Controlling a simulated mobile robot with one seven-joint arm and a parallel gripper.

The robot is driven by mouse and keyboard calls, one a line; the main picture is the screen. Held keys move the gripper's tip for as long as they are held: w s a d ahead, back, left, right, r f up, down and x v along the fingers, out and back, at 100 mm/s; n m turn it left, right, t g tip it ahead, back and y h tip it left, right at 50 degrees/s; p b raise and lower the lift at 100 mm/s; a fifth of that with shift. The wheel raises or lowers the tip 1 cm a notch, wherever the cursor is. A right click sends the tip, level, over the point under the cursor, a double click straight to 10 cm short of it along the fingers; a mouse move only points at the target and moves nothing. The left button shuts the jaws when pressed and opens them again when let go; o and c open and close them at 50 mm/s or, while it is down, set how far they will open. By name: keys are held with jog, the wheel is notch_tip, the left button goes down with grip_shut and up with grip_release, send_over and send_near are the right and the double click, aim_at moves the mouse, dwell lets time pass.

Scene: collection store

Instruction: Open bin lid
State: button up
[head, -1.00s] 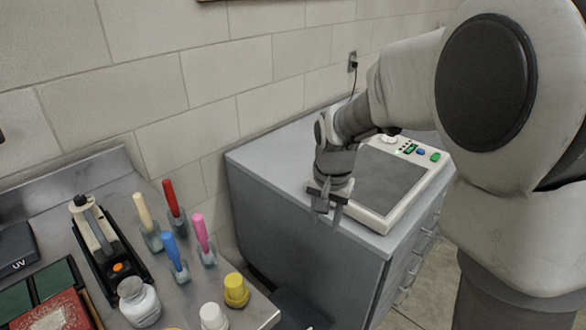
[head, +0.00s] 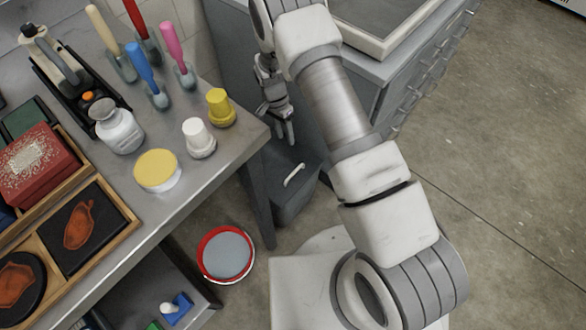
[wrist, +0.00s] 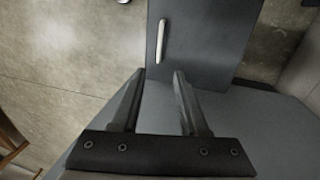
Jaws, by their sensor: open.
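The bin (head: 286,208) is a dark grey box on the floor, between the steel table and the grey cabinet. Its flat lid (head: 270,162) appears shut and bears a white bar handle (head: 293,175). In the wrist view the lid (wrist: 205,40) is at the top, with the handle (wrist: 161,41) just beyond my fingertips and slightly left of the midline between them. My gripper (head: 287,132) is open and empty, pointing down above the bin; it also shows in the wrist view (wrist: 156,75). My fingers appear apart from the handle.
The steel table (head: 215,165) at left holds bottles, brushes and trays, its corner close to my gripper. The grey cabinet (head: 385,75) stands behind and right of the bin. A round red-rimmed container (head: 226,254) is on the floor at front left. Open floor lies right.

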aim_at(294, 172)
jog(key=f+b, duration=0.1)
jog(key=f, duration=0.4)
jog(key=s+d+f+b, duration=0.1)
jog(key=f, duration=0.5)
jog(key=s+d+f+b, duration=0.1)
jog(key=f, duration=0.5)
jog(key=shift+s+d+f+b, duration=0.1)
jog(key=shift+s+d+b, duration=0.1)
jog(key=shift+d+b, duration=0.1)
jog(key=shift+a, duration=0.1)
grip_shut()
dwell(0.5)
